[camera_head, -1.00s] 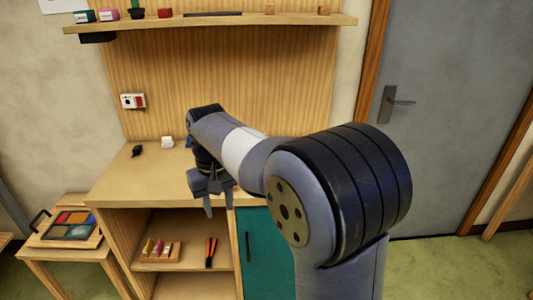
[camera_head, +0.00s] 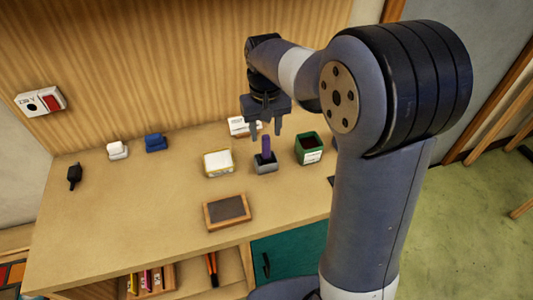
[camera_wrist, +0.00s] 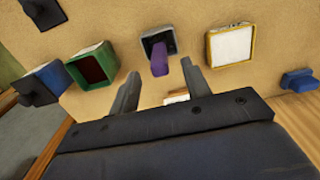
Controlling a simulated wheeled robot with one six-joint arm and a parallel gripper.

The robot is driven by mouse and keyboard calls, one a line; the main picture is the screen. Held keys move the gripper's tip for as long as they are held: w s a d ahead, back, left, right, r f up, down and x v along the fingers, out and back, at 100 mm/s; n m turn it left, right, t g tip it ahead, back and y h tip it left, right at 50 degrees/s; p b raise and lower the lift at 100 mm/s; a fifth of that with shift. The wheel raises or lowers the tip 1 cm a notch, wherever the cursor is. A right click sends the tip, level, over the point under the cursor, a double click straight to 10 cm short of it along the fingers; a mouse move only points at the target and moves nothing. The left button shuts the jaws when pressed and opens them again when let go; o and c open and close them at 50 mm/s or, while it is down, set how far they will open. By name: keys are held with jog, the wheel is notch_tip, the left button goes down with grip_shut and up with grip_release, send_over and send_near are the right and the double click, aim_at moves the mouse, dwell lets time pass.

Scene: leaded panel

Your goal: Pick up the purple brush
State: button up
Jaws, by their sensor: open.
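The purple brush (camera_head: 266,147) stands upright in a small grey holder (camera_head: 265,166) on the wooden worktop. In the wrist view, the brush (camera_wrist: 160,58) points toward the camera, with the grey holder (camera_wrist: 168,44) around its base. My gripper (camera_head: 266,130) is open and empty, just above the brush in the head view. In the wrist view, its two fingers lie on either side of the line of the brush. Whether the fingertips reach down beside its top I cannot tell.
A green box (camera_head: 309,147) stands close right of the holder, and a yellow-rimmed white dish (camera_head: 218,162) close left. A white item (camera_head: 238,126) is behind. A wooden-framed dark pad (camera_head: 227,211) lies in front. Blue (camera_head: 155,143) and white (camera_head: 117,149) items sit further left.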

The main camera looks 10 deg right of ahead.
aim_at(266, 136)
jog(key=shift+w+f, duration=0.2)
jog(key=shift+f, duration=0.15)
jog(key=shift+s+f+p, duration=0.15)
jog(key=shift+f+p, duration=0.35)
jog(key=shift+f, duration=1.8)
grip_shut()
